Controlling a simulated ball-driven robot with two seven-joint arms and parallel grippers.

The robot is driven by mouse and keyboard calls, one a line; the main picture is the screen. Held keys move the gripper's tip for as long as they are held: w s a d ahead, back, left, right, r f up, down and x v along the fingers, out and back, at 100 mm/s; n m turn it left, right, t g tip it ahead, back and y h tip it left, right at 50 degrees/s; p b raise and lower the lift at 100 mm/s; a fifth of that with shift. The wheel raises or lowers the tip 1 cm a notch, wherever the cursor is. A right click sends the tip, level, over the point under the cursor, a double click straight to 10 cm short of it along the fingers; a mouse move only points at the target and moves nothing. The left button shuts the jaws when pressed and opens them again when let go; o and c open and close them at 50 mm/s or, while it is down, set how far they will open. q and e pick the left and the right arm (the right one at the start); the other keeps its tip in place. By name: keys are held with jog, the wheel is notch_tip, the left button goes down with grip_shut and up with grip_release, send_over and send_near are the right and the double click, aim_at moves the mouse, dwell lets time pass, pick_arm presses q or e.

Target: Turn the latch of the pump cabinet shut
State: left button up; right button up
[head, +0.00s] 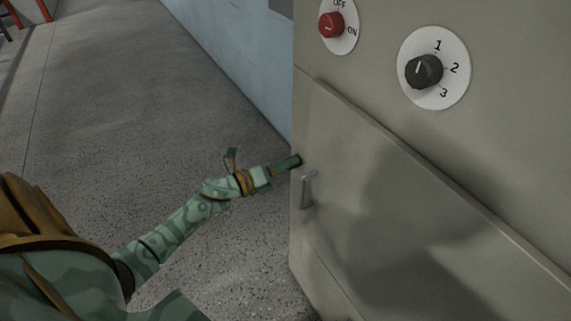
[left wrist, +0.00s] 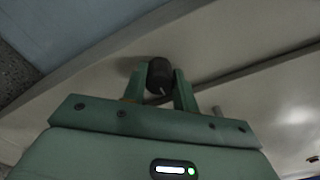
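The pump cabinet (head: 480,150) is a beige box on the right of the head view. Its door (head: 370,190) lies flush in the front, as far as I can see. The latch (left wrist: 159,74) is a dark round knob with a white pointer line, seen in the left wrist view. My left gripper (head: 292,162) is at the cabinet's left edge in the head view and hides the latch there. In the left wrist view its two fingers (left wrist: 160,92) flank the knob closely and appear closed on it. My right gripper is not in view.
A grey door handle (head: 308,190) sticks out just below and right of my left gripper. A red OFF/ON knob (head: 331,25) and a black dial marked 1 to 3 (head: 424,71) are above the door. Open grey floor (head: 130,110) lies to the left.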

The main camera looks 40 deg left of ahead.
pick_arm(q)
jog(key=shift+n, duration=0.4)
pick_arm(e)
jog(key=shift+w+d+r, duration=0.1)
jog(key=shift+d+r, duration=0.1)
pick_arm(q)
jog(key=shift+r+n+p, duration=0.1)
jog(key=shift+n+p, duration=0.45)
jog(key=shift+n, duration=0.05)
jog(key=n+p, duration=0.4)
jog(key=n, duration=0.7)
jog(key=shift+n, duration=0.3)
jog(key=shift+f+n+p, duration=0.15)
jog(key=shift+n+p, duration=0.25)
jog(key=shift+n, duration=0.65)
jog(key=shift+f+n+p, duration=0.1)
jog(key=shift+n+p, duration=0.25)
jog(key=shift+n, duration=0.7)
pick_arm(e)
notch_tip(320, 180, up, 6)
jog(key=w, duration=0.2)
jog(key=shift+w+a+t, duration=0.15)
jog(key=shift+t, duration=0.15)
pick_arm(q)
jog(key=o, duration=1)
jog(key=shift+c, duration=0.2)
